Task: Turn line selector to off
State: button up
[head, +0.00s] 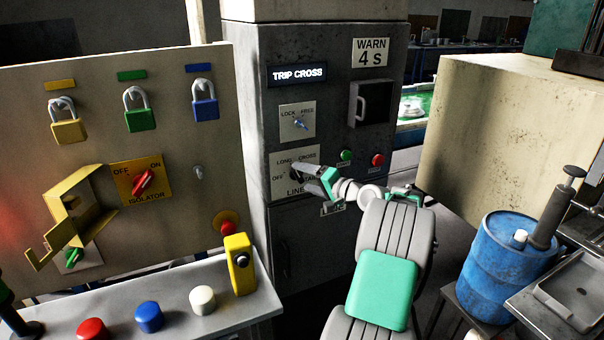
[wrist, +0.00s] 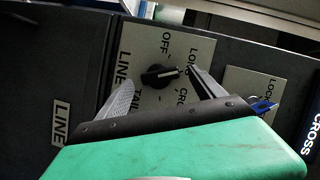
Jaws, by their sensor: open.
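The line selector is a round black knob (wrist: 157,76) with a white pointer mark on a pale plate (wrist: 150,48). In the wrist view the mark points right, between the LONG and CROSS labels; OFF is at the top of the plate. My gripper (wrist: 160,78) is open, with one finger on each side of the knob and gaps visible. I cannot tell how deep the fingertips reach. In the head view my gripper (head: 304,173) is at the selector plate (head: 280,160) on the grey cabinet and mostly hides the knob.
Above the selector is a LOCK/FREE switch (head: 299,123). Green (head: 346,155) and red (head: 377,160) buttons sit to its right. A display (head: 297,75) reads TRIP CROSS. An isolator board (head: 110,130) stands left, and a blue drum (head: 505,265) stands right.

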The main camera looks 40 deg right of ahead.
jog(key=shift+w+f, duration=0.1)
jog(key=shift+w, duration=0.9)
jog(key=shift+a, duration=0.1)
jog(key=c, duration=1.4)
